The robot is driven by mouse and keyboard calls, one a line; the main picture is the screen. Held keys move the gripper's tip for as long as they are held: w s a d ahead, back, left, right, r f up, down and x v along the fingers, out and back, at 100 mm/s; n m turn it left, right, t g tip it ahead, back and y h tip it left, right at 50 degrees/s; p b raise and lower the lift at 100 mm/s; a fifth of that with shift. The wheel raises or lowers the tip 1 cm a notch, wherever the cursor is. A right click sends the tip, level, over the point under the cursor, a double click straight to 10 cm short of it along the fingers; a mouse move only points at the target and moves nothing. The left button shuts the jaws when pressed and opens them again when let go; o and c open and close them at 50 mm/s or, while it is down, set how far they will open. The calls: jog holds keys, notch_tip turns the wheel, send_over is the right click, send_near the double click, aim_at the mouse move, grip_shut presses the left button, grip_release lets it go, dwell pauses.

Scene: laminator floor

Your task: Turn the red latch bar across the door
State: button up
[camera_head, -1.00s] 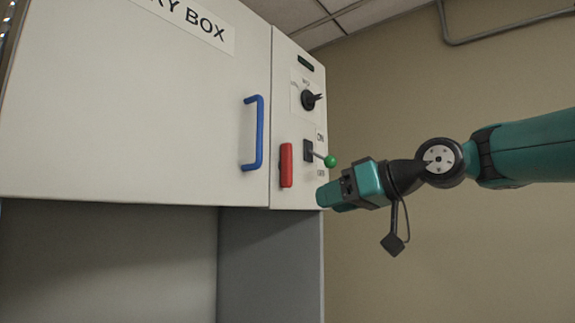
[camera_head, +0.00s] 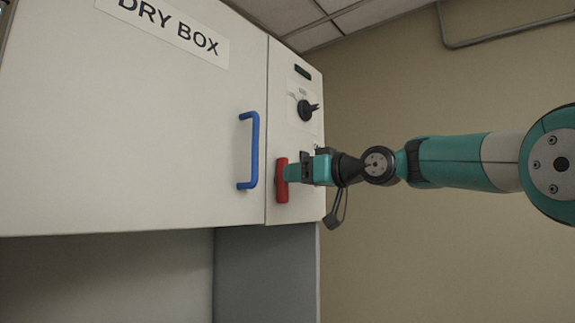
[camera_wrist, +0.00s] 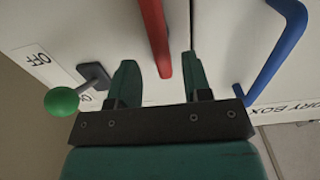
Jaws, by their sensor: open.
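The red latch bar (camera_head: 282,181) stands upright on the narrow right panel, beside the door (camera_head: 150,150) and not across it. It also shows in the wrist view (camera_wrist: 154,35), with its near end between the two fingers. My gripper (camera_head: 290,173) is at the bar in the head view. In the wrist view my gripper (camera_wrist: 158,75) is open, one finger on each side of the bar. The bar lies nearer the right finger. I cannot tell whether either finger touches it. The blue door handle (camera_head: 250,150) is left of the bar, and it shows at the right of the wrist view (camera_wrist: 275,55).
A green-knobbed switch lever (camera_wrist: 62,101) with an OFF label is close to the left finger in the wrist view. A black rotary knob (camera_head: 306,110) sits above the bar on the same panel.

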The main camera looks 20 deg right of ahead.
jog(key=shift+p+x, duration=0.6)
jog(key=shift+x, duration=1.3)
grip_shut()
